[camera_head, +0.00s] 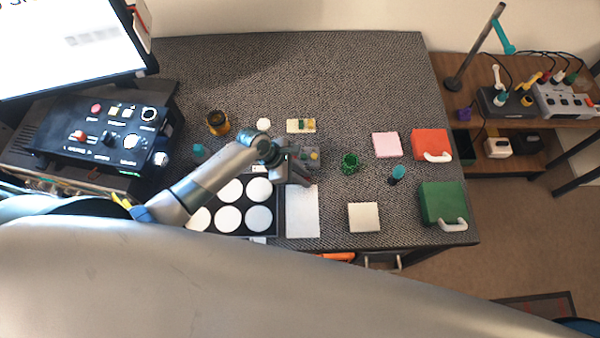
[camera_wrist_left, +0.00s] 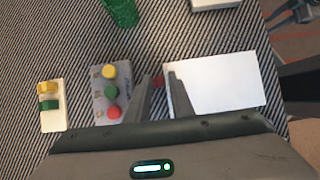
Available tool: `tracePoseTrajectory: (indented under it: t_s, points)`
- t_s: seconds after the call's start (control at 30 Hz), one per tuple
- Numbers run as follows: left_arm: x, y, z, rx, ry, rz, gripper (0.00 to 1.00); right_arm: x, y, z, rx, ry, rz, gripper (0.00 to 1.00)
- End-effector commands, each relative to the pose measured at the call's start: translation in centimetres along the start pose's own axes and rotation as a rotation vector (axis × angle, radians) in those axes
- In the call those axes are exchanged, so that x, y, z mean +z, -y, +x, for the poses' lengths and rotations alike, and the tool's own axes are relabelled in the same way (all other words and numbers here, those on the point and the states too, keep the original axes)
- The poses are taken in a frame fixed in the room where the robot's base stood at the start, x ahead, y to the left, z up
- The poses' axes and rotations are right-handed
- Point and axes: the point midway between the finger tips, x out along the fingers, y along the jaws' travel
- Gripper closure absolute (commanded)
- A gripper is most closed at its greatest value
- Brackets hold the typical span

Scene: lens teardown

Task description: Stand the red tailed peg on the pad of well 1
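A small dark red piece (camera_wrist_left: 158,81), perhaps the red tailed peg, shows between the fingertips of my left gripper (camera_wrist_left: 161,78) in the left wrist view. The fingertips stand a little apart around it; I cannot tell whether they grip it. Its tail is not visible. In the head view the left gripper (camera_head: 297,171) is low over the table, at the upper right corner of the black tray (camera_head: 279,222). The tray has several round white pads (camera_head: 229,217); my arm covers part of it, and I cannot read which well is 1. My right gripper is not in view.
A grey box with yellow, green and red knobs (camera_wrist_left: 98,80) and a white sheet (camera_wrist_left: 215,85) flank the gripper. A cream block (camera_head: 293,126), green cup (camera_head: 350,162), teal-topped piece (camera_head: 397,173) and cream square (camera_head: 364,217) stand around. The table's far part is clear.

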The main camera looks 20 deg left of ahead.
Motion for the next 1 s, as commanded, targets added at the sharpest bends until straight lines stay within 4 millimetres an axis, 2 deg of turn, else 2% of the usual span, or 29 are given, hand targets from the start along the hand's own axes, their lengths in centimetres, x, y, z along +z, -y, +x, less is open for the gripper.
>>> tracePoseTrajectory:
  t_s: [0.17, 0.37, 0.8, 1.0]
  points:
    - [-0.1, -0.1, -0.6, 0.001, 0.0, 0.0, 0.79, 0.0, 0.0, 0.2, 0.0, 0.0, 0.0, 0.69]
    - [-0.1, 0.0, -2.3, 0.001, 0.0, 0.001, 0.79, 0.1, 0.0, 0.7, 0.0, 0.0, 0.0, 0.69]
    - [-0.1, 0.0, -9.4, 0.002, 0.001, 0.002, 0.79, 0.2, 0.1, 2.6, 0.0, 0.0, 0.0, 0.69]
    - [-0.1, 0.0, -11.5, 0.001, 0.0, 0.001, 0.79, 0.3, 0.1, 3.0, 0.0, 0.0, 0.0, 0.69]
